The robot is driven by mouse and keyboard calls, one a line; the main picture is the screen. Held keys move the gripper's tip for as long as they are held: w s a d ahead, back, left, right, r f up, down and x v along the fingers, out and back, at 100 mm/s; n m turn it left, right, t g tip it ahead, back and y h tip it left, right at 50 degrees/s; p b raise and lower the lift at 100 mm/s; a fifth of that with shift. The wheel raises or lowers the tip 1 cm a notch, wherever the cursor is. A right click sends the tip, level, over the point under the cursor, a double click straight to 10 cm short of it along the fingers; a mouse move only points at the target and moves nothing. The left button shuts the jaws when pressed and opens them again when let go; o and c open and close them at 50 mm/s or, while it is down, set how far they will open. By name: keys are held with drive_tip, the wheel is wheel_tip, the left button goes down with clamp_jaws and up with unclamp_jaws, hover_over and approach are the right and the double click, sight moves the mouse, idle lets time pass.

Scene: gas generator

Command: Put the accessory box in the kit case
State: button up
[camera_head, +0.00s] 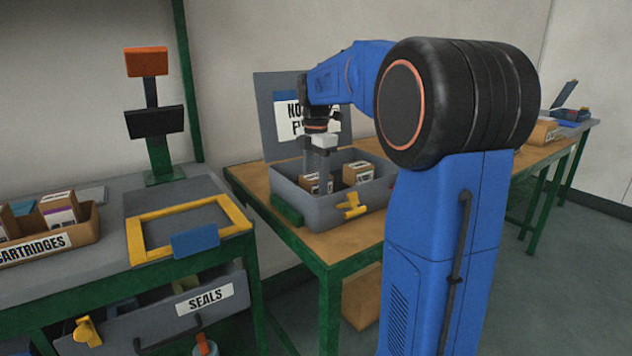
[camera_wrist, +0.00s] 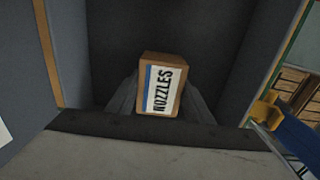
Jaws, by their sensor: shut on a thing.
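The kit case (camera_head: 335,213) is grey and stands open on a wooden-topped table, its lid raised at the back. My gripper (camera_head: 318,172) points down into the case. It is shut on a small brown box (camera_head: 311,184) with a white label. In the wrist view, the box (camera_wrist: 157,85) sits between my fingers (camera_wrist: 160,95), and its label reads NOZZLES. The dark case floor (camera_wrist: 165,30) is behind it. I cannot tell whether the box touches the floor. A second brown box (camera_head: 357,173) stands in the case to the right.
A yellow latch (camera_head: 352,206) sits on the case's front. At left, a workbench holds a CARTRIDGES bin (camera_head: 45,247), a yellow frame (camera_head: 138,242) and a stand (camera_head: 155,120). A SEALS drawer (camera_head: 160,318) is pulled out below. Another table (camera_head: 572,135) stands at far right.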

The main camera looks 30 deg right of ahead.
sight(316, 175)
drive_tip(key=shift+f, duration=0.15)
drive_tip(key=o, duration=1.1)
drive_tip(key=shift+o, duration=0.2)
wheel_tip(316, 175, up, 12)
